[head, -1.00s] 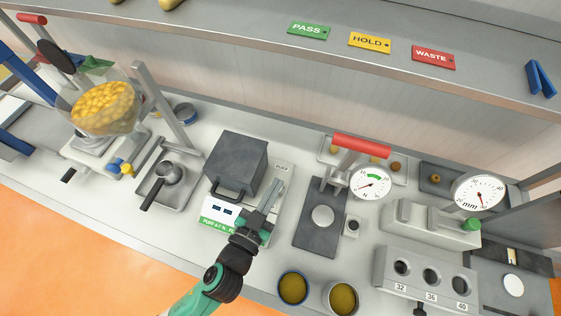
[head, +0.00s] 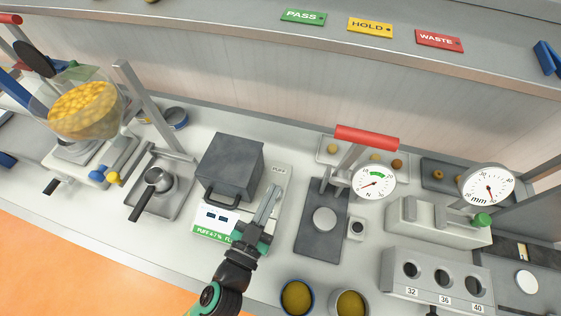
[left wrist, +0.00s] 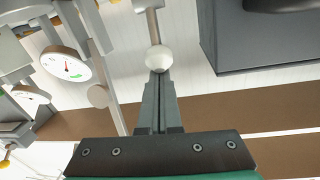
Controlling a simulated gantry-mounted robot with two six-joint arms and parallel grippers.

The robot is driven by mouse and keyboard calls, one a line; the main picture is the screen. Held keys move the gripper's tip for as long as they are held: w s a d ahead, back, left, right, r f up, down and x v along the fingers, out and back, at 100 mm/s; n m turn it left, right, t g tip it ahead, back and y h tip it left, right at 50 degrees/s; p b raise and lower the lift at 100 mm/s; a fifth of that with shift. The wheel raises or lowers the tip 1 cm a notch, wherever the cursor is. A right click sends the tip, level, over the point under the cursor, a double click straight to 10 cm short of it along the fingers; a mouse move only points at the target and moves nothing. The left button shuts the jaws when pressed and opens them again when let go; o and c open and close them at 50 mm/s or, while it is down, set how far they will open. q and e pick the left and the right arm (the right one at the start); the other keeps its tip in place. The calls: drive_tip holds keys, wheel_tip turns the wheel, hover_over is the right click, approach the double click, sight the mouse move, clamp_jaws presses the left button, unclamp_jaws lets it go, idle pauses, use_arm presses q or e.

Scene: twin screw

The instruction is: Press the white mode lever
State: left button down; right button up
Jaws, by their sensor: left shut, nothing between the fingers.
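The white mode lever shows in the left wrist view as a white ball knob (left wrist: 158,60) on a grey stem. It is straight beyond the fingertips of my left gripper (left wrist: 160,78); I cannot tell whether they touch. The gripper is shut and empty. In the head view my left gripper (head: 272,192) is over the right side of the puffing machine, beside its dark box (head: 230,167). The lever is hidden or too small to pick out there. My right gripper is not in view.
A press with a red handle (head: 366,137) and a round dial (head: 374,181) stands right of the machine. A pan (head: 156,184) sits to its left. Two round cups (head: 297,297) (head: 351,304) are at the front edge. A block with several holes (head: 441,279) is at the right.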

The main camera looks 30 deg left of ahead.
use_arm(q)
drive_tip(key=shift+a+f, duration=0.1)
drive_tip(key=shift+f, duration=0.45)
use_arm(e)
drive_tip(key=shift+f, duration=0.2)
use_arm(q)
drive_tip(key=shift+r, duration=0.3)
drive_tip(key=r, duration=0.1)
drive_tip(key=w+r+p, duration=0.2)
drive_tip(key=shift+w+d, duration=0.25)
drive_tip(key=s+r, duration=0.2)
drive_tip(key=s, duration=0.7)
drive_tip(key=shift+s+d+b, duration=0.15)
drive_tip(key=shift+d+b, duration=0.1)
drive_tip(key=shift+b, duration=0.2)
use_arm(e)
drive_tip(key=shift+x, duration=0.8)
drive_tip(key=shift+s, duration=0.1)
